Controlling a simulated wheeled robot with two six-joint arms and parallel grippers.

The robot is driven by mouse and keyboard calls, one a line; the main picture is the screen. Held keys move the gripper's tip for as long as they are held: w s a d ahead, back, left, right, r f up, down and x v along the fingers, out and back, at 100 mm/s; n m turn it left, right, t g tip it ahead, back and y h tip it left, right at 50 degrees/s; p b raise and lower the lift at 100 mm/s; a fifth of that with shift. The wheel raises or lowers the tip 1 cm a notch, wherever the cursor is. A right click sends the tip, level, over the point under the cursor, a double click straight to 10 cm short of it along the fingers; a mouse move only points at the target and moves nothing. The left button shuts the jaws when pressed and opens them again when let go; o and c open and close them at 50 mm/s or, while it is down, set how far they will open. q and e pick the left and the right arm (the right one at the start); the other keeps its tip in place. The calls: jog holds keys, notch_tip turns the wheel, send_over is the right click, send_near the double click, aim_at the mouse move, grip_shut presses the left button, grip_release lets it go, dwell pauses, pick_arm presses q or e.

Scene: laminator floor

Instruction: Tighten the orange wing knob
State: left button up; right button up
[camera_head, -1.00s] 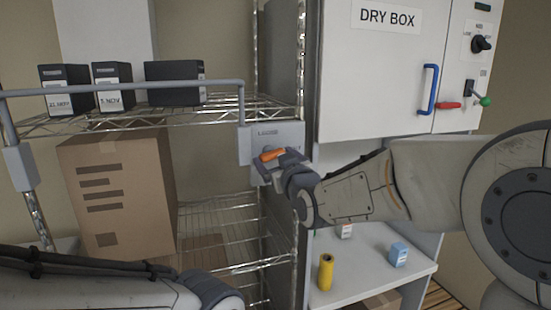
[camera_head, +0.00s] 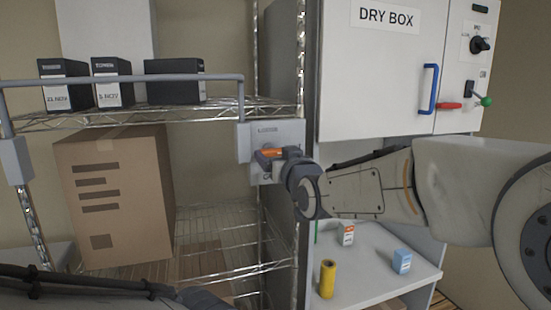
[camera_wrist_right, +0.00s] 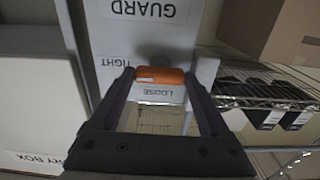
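The orange wing knob (camera_head: 271,153) sits on a grey plate (camera_head: 292,131) fixed at the shelf's right post, beside the dry box. My right gripper (camera_head: 274,160) reaches it from the right. In the right wrist view, the knob (camera_wrist_right: 160,76) fills the gap between the two fingertips of my right gripper (camera_wrist_right: 159,80), one at each end, and it looks held. The plate's LOOSE label shows just below the knob there, with TIGHT to its left and GUARD above, all upside down. My left arm shows at the bottom left, but its fingers are out of view.
The wire shelf holds black boxes (camera_head: 112,82) above and a large carton (camera_head: 115,195) below. The dry box (camera_head: 375,75) has a blue handle (camera_head: 429,89). A yellow cylinder (camera_head: 327,279) and small boxes (camera_head: 401,261) stand on the lower ledge.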

jog(key=shift+o, duration=1.3)
jog(key=shift+s, duration=0.1)
jog(key=shift+s+d+b, duration=0.1)
jog(key=shift+s+b, duration=0.15)
jog(key=shift+b, duration=0.05)
jog(key=b+v, duration=0.4)
jog(key=v, duration=0.5)
jog(key=shift+s+b, duration=0.35)
jog(key=shift+d, duration=0.1)
